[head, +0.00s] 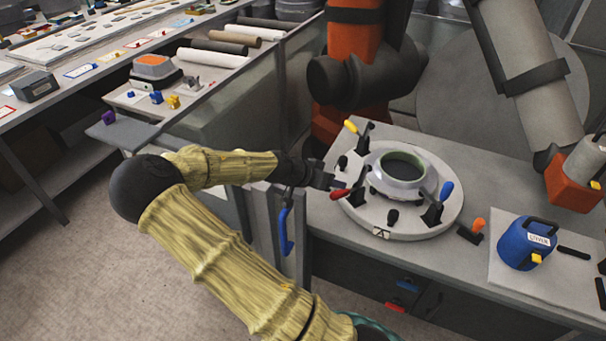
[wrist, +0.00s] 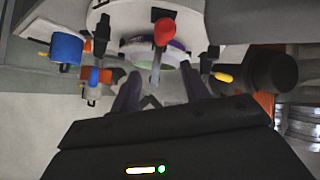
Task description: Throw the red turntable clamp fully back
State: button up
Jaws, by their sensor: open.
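The red turntable clamp (head: 341,194) sits at the left edge of the round pale turntable (head: 425,224). Its red handle points outward to the left and lies low. In the wrist view its red-tipped handle (wrist: 165,32) stands ahead of my fingers, roughly in line with the gap between them. My gripper (head: 331,179) is just left of the turntable, close beside the red handle. In the wrist view my gripper (wrist: 160,73) has its two dark fingers apart with nothing clearly held. Whether a finger touches the handle I cannot tell.
The turntable also carries a yellow-handled clamp (head: 351,127), a blue-handled clamp (head: 446,191) and a grey ring mould (head: 402,172). An orange-handled clamp (head: 478,225) and a blue canister (head: 526,243) stand to the right. A blue handle (head: 285,232) hangs at the bench's left side.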

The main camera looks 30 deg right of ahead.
jog(key=v, duration=1.3)
jog(key=shift+b, duration=0.45)
jog(key=s+a+f+n+g+y, duration=0.15)
jog(key=s+f+n+y, duration=0.25)
jog(key=s+f+y, duration=0.4)
jog(key=s+a+r+n+t+y, duration=0.2)
jog(key=s+a+r+n, duration=0.3)
jog(key=a+n, duration=0.4)
jog(key=shift+s+a+t, duration=0.35)
jog(key=shift+a+t, duration=0.2)
jog(key=shift+t, duration=0.3)
